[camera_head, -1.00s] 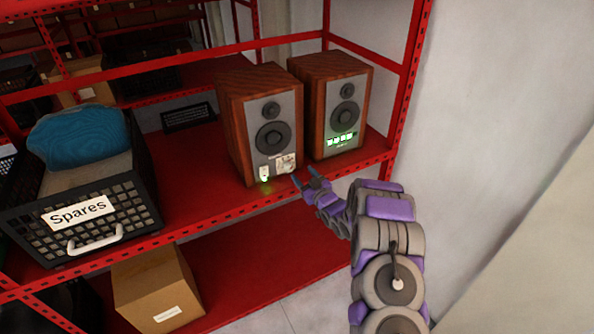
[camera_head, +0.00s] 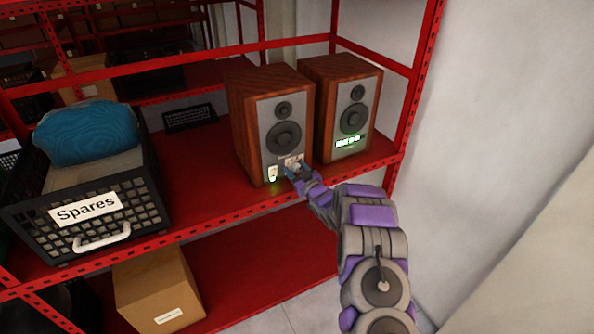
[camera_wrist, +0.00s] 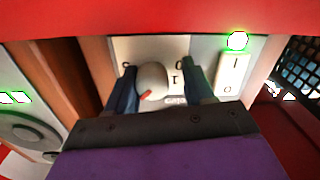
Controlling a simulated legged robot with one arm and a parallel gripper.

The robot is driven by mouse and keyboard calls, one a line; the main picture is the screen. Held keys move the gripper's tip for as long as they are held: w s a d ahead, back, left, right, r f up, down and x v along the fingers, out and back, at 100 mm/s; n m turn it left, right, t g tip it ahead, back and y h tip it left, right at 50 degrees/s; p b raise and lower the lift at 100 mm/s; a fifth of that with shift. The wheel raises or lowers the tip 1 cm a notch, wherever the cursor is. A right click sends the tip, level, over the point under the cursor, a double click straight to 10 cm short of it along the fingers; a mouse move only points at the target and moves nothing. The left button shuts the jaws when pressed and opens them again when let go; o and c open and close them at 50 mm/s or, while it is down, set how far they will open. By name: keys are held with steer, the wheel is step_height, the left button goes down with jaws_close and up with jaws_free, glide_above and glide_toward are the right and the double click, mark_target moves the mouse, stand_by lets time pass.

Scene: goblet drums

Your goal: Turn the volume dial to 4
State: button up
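The volume dial is a pale round knob (camera_wrist: 152,80) with a red mark, on a pale panel (camera_wrist: 178,50) with printed numbers. In the wrist view the mark points toward the lower left; most numbers are hidden, and I cannot tell the setting. The panel is low on the front of the left wooden speaker (camera_head: 272,125). My gripper (camera_head: 298,171) is at this panel, its blue fingers apart. In the wrist view my gripper (camera_wrist: 160,88) has the knob between its fingers, close to the left finger, with a gap to the right one.
A rocker switch (camera_wrist: 232,75) with a green light (camera_wrist: 237,40) sits beside the dial panel. A second speaker (camera_head: 345,110) with a green display stands to the right. A black "Spares" crate (camera_head: 150,205) is on the red shelf (camera_head: 205,190) to the left.

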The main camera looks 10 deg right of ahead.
steer(key=shift+a, duration=0.15)
steer(key=shift+c, duration=1.5)
steer(key=shift+d+f, duration=0.1)
steer(key=shift+d, duration=0.7)
steer(key=c, duration=0.4)
steer(key=shift+s+a+m+p, duration=0.1)
steer(key=shift+a+m+p, duration=0.25)
steer(key=shift+p, duration=0.15)
steer(key=shift+c, duration=0.3)
steer(key=m+p, duration=0.2)
steer(key=p, duration=0.1)
steer(key=shift+d+m, duration=0.2)
steer(key=shift+m, duration=0.15)
steer(key=shift+a, duration=0.1)
steer(key=o, duration=1)
steer(key=shift+o, duration=0.2)
